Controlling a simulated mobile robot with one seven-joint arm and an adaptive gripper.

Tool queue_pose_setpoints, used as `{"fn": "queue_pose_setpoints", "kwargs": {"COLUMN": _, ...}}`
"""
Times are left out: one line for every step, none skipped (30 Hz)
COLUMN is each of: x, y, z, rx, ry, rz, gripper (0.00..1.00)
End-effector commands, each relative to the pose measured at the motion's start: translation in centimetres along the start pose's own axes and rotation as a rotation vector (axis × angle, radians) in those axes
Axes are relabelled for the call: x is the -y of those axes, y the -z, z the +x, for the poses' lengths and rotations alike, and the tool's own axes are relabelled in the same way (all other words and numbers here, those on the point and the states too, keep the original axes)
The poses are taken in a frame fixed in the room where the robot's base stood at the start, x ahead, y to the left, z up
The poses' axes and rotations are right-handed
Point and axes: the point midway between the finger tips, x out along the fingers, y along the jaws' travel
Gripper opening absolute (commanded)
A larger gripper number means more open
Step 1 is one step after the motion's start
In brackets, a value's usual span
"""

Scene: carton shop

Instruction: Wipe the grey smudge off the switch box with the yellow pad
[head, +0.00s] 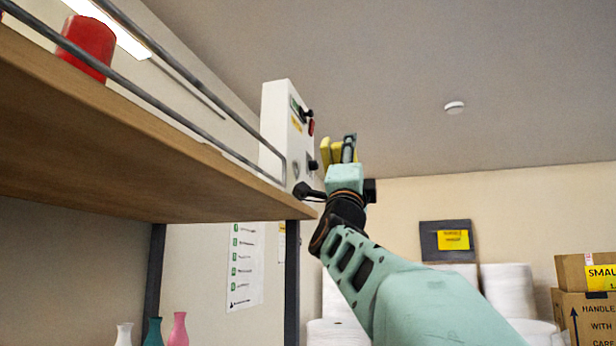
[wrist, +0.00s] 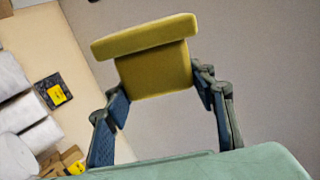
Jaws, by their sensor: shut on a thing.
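The white switch box (head: 272,125) stands upright at the far end of the wooden shelf in the head view. Its front bears dark knobs, a red part and small labels. A small grey mark (head: 296,170) shows low on that front; I take it for the smudge, but it is small and unclear. My gripper (head: 347,148) is just right of the box, shut on the yellow pad (head: 326,152). The pad faces the box front with a small gap seeming to lie between them. In the wrist view the pad (wrist: 152,72) sits between the two fingers (wrist: 163,88); the box is out of that view.
The shelf (head: 120,150) has a metal rail (head: 190,128) along its edge, and a red cup-like object (head: 88,45) stands on it. Vases (head: 178,330) stand below. White rolls (head: 508,290) and cartons (head: 585,310) are at the back right. The space right of the gripper is free.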

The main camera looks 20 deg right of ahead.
Motion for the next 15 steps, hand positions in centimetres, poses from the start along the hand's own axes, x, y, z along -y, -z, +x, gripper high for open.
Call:
{"fn": "queue_pose_setpoints", "kwargs": {"x": 0.0, "y": 0.0, "z": 0.0, "rx": 0.000, "ry": 0.000, "rz": -0.001, "gripper": 0.32}}
{"fn": "queue_pose_setpoints", "kwargs": {"x": 0.0, "y": 0.0, "z": 0.0, "rx": 0.000, "ry": 0.000, "rz": -0.001, "gripper": 0.32}}
{"fn": "queue_pose_setpoints", "kwargs": {"x": 0.0, "y": 0.0, "z": 0.0, "rx": 0.000, "ry": 0.000, "rz": -0.001, "gripper": 0.32}}
{"fn": "queue_pose_setpoints", "kwargs": {"x": 0.0, "y": 0.0, "z": 0.0, "rx": 0.000, "ry": -0.001, "rz": -0.001, "gripper": 0.32}}
{"fn": "queue_pose_setpoints", "kwargs": {"x": -0.1, "y": 0.1, "z": 0.0, "rx": -0.001, "ry": -0.001, "rz": -0.001, "gripper": 0.32}}
{"fn": "queue_pose_setpoints", "kwargs": {"x": -0.1, "y": 0.2, "z": 0.0, "rx": -0.001, "ry": 0.000, "rz": -0.002, "gripper": 0.32}}
{"fn": "queue_pose_setpoints", "kwargs": {"x": -0.1, "y": 0.3, "z": 0.0, "rx": -0.001, "ry": 0.000, "rz": -0.002, "gripper": 0.32}}
{"fn": "queue_pose_setpoints", "kwargs": {"x": -0.1, "y": 0.4, "z": -0.1, "rx": -0.001, "ry": 0.000, "rz": -0.002, "gripper": 0.32}}
{"fn": "queue_pose_setpoints", "kwargs": {"x": -0.2, "y": 0.7, "z": -0.1, "rx": -0.001, "ry": 0.000, "rz": -0.002, "gripper": 0.32}}
{"fn": "queue_pose_setpoints", "kwargs": {"x": -0.2, "y": 0.9, "z": -0.1, "rx": -0.001, "ry": 0.000, "rz": -0.003, "gripper": 0.32}}
{"fn": "queue_pose_setpoints", "kwargs": {"x": -0.2, "y": 1.2, "z": -0.1, "rx": -0.002, "ry": 0.000, "rz": -0.004, "gripper": 0.32}}
{"fn": "queue_pose_setpoints", "kwargs": {"x": -0.3, "y": 1.6, "z": -0.1, "rx": -0.002, "ry": 0.001, "rz": -0.004, "gripper": 0.32}}
{"fn": "queue_pose_setpoints", "kwargs": {"x": -0.3, "y": 1.9, "z": -0.1, "rx": -0.002, "ry": 0.000, "rz": -0.003, "gripper": 0.32}}
{"fn": "queue_pose_setpoints", "kwargs": {"x": -0.3, "y": 2.2, "z": -0.2, "rx": -0.002, "ry": 0.000, "rz": -0.003, "gripper": 0.32}}
{"fn": "queue_pose_setpoints", "kwargs": {"x": -0.3, "y": 2.5, "z": -0.1, "rx": -0.002, "ry": 0.000, "rz": -0.003, "gripper": 0.32}}
